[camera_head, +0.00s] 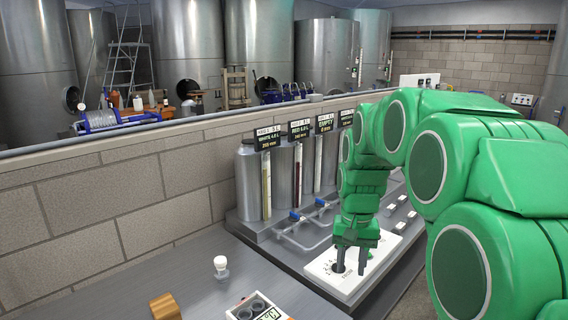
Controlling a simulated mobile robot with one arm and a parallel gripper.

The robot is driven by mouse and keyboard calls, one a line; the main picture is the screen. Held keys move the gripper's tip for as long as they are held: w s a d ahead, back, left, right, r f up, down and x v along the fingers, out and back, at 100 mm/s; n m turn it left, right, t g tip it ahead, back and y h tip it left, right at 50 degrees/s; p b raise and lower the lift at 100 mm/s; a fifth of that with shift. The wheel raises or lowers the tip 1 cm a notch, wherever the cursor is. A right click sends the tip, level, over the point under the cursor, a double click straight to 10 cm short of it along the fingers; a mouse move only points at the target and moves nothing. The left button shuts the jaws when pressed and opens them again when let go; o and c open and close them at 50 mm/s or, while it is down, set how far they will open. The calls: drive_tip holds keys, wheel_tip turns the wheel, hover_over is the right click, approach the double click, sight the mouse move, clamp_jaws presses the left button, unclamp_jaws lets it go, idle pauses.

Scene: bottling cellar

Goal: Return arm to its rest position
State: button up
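My green arm comes in from the right side and reaches over the bench. My gripper (352,266) points down above a white panel (345,284) with dark markings at the front of the grey bench unit. Its two dark fingers stand apart, with bare panel showing between them. It looks empty. The left finger overlaps a dark round spot on the panel, and I cannot tell whether they touch.
Steel cylinders with gauge tubes and black signs (269,137) stand behind the panel, with blue-handled pipes (304,230) before them. A block wall (100,210) runs behind.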

drive_tip(key=s+f+n, duration=0.2)
drive_tip(key=s+f, duration=0.1)
drive_tip(key=s, duration=2.9)
drive_tip(key=shift+s+g, duration=0.2)
drive_tip(key=shift+g, duration=0.2)
